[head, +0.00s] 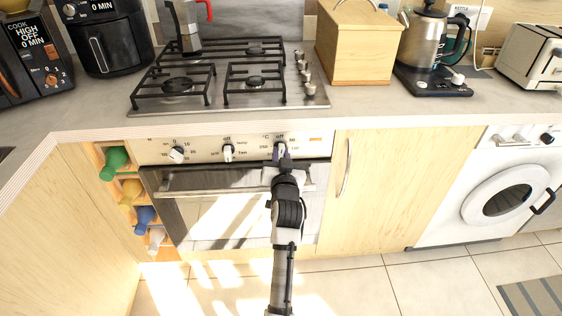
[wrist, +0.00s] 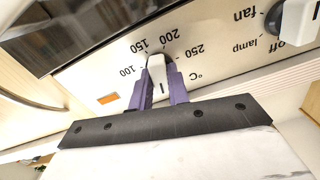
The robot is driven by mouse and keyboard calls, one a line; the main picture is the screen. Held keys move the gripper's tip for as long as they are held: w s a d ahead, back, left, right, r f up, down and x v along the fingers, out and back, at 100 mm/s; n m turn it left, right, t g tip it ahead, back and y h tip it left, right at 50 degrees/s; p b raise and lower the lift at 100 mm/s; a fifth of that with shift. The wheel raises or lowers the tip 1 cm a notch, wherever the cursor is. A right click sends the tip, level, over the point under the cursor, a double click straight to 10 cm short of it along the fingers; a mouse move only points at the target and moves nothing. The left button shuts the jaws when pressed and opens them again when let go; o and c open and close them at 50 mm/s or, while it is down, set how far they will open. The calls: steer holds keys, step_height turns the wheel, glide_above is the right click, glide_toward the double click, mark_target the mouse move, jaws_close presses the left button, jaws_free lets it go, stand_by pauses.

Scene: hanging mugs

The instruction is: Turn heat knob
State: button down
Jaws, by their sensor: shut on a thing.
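The heat knob is the right-hand white knob on the oven panel, with temperature marks such as 100, 150, 200 and 250 around it. In the wrist view the heat knob (wrist: 157,70) sits between the two purple fingers of my gripper (wrist: 159,88), which is shut on it. In the head view my gripper (head: 282,158) reaches up to the panel from below and hides most of the knob (head: 280,146). The oven panel (head: 200,152) is cream, with black print.
A timer knob (head: 176,154) and a function knob (head: 228,151) sit left of the heat knob. The oven door handle (head: 235,187) runs below the panel. A gas hob (head: 225,104) is above. A cupboard handle (head: 346,168) is to the right.

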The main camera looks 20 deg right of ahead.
steer(key=shift+n+b, duration=0.65)
steer(key=shift+n, duration=0.45)
steer(key=c, duration=1.3)
jaws_free()
steer(key=shift+c, duration=0.2)
steer(key=b+v, duration=0.2)
steer(key=v, duration=1.2)
steer(key=shift+w, duration=0.15)
